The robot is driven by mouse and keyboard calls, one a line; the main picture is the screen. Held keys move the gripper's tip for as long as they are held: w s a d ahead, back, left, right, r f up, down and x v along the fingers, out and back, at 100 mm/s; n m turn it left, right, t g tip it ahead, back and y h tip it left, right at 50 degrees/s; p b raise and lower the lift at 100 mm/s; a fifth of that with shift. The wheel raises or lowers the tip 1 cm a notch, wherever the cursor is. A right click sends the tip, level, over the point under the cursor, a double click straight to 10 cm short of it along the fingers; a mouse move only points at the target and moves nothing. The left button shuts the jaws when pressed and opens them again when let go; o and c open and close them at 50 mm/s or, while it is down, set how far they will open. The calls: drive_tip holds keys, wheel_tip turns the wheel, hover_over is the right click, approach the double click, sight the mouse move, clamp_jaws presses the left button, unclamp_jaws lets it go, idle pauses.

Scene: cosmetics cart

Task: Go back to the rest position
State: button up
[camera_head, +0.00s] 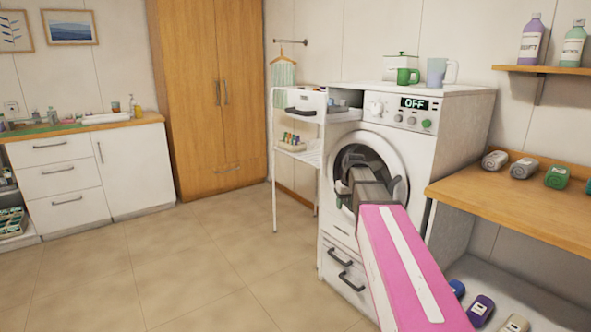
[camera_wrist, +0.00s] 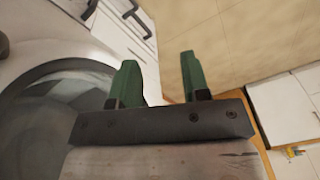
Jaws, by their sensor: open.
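My gripper (camera_wrist: 157,78) shows in the wrist view with its two green fingers apart and nothing between them. Beyond the fingers are the floor and the white front of the washing machine. In the head view my pink and grey arm reaches up from the lower right to the front of the washing machine (camera_head: 455,125). The arm's end covers part of the round door opening, and my fingertips are hard to make out there. The machine's opening also shows at the left of the wrist view (camera_wrist: 50,125). Its display reads OFF.
A white cart (camera_head: 297,157) with a drawer and small bottles stands left of the machine. A wooden shelf (camera_head: 520,200) with rolled towels is at the right. Green and grey mugs (camera_head: 437,72) stand on the machine. The tiled floor (camera_head: 170,265) at the left is clear.

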drive_tip(key=s+f+m+g+h, duration=0.1)
drive_tip(key=s+f+m, duration=0.1)
drive_tip(key=s+f, duration=2)
drive_tip(key=shift+s+a+m, duration=0.3)
drive_tip(key=shift+s, duration=0.05)
